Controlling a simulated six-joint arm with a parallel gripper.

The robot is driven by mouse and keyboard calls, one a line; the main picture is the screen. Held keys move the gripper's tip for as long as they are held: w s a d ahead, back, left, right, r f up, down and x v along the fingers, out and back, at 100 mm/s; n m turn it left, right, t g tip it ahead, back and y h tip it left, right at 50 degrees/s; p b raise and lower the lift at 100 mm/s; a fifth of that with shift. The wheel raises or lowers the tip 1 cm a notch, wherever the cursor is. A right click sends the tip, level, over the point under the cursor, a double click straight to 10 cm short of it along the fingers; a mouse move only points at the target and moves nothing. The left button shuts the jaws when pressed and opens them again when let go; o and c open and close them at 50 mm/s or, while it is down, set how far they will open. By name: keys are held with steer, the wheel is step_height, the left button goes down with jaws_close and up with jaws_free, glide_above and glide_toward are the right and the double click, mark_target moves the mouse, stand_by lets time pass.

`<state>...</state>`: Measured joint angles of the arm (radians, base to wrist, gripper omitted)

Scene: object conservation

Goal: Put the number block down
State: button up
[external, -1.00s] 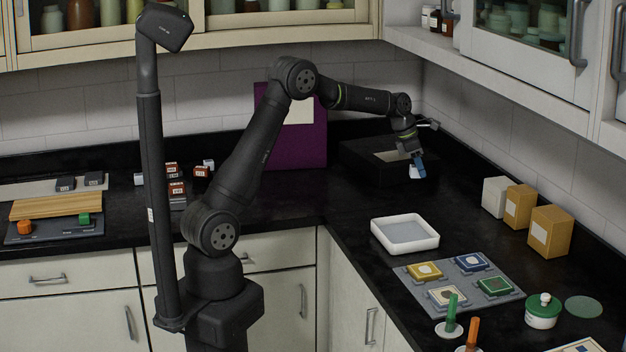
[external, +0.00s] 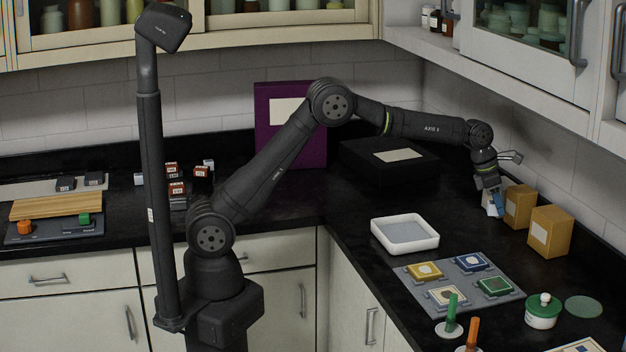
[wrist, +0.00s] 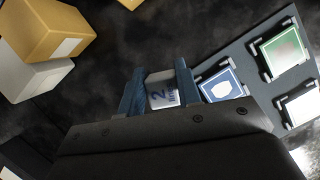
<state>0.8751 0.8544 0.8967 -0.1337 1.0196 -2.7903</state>
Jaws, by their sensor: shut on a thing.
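The number block (wrist: 162,91) is a small pale block marked with a dark 2. In the wrist view it sits between the two blue fingers of my gripper (wrist: 160,90), which are shut on it. In the external view my gripper (external: 495,206) points down over the right-hand counter, just left of the cardboard boxes. The block is hard to make out there. I cannot tell whether its underside touches the counter.
Two tan boxes (external: 519,206) (external: 550,232) stand by the right wall. A white box (wrist: 35,82) shows beside them in the wrist view. A white tray (external: 436,235) and a grey board (external: 512,302) with coloured tiles lie nearer the front. Dark counter is clear between.

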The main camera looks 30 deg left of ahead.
glide_above(495, 232)
steer(key=a, duration=0.1)
steer(key=f, duration=0.7)
steer(key=shift+s, duration=0.4)
steer(key=shift+a+f, duration=0.1)
steer(key=shift+f, duration=1.95)
steer(key=o, duration=0.6)
steer(key=shift+f, duration=0.15)
steer(key=o, duration=0.4)
steer(key=v, duration=1.2)
steer(key=shift+s, duration=0.1)
